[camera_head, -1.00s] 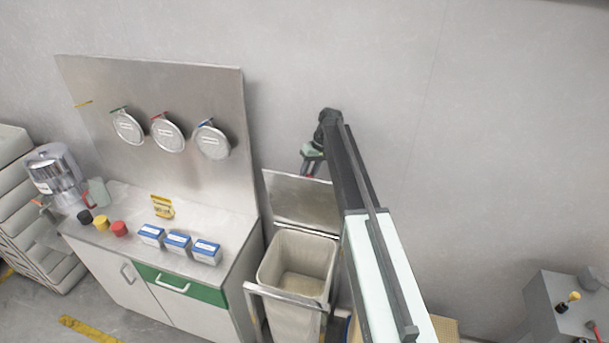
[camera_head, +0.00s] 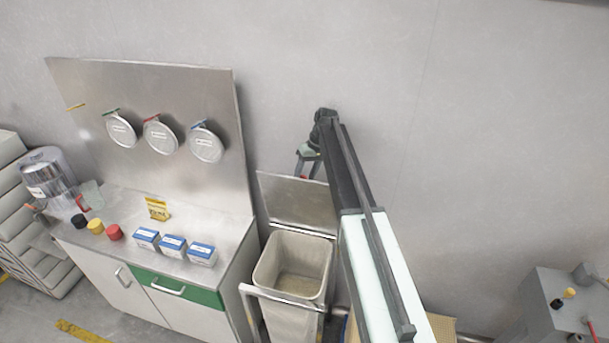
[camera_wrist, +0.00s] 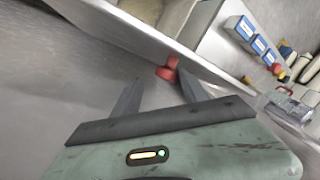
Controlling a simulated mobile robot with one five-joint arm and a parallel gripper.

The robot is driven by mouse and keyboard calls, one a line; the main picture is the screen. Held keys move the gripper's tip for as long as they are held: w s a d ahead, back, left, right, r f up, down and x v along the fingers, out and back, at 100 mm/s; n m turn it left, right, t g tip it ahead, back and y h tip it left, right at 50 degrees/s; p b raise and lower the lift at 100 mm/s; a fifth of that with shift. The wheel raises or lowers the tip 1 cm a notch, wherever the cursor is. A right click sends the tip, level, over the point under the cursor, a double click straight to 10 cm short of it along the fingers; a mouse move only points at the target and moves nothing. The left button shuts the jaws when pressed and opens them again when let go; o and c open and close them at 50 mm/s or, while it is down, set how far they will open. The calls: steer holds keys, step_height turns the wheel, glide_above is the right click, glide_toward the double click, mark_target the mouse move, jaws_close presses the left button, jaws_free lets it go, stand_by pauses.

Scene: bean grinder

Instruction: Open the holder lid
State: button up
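The holder is a pale bag-lined bin (camera_head: 262,272) in a metal frame, right of the cabinet. Its metal lid (camera_head: 297,203) stands raised behind the open top, near the wall. My gripper (camera_head: 307,176) is at the lid's upper edge, with its fingers spread and pointing down. In the wrist view the open fingers (camera_wrist: 159,75) have nothing clamped between them. A red handle (camera_wrist: 167,72) is just beyond the fingertips, at the edge of a metal panel. Whether a finger touches it is unclear.
A steel cabinet (camera_head: 190,303) with a backboard (camera_head: 150,85) stands left of the bin. Blue-and-white boxes (camera_head: 173,246) and coloured caps (camera_head: 114,232) sit on it. The wall (camera_head: 500,140) right of my arm is bare. A grey box (camera_head: 545,310) stands at lower right.

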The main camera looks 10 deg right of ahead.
steer(key=p+v, duration=0.6)
steer(key=v, duration=0.1)
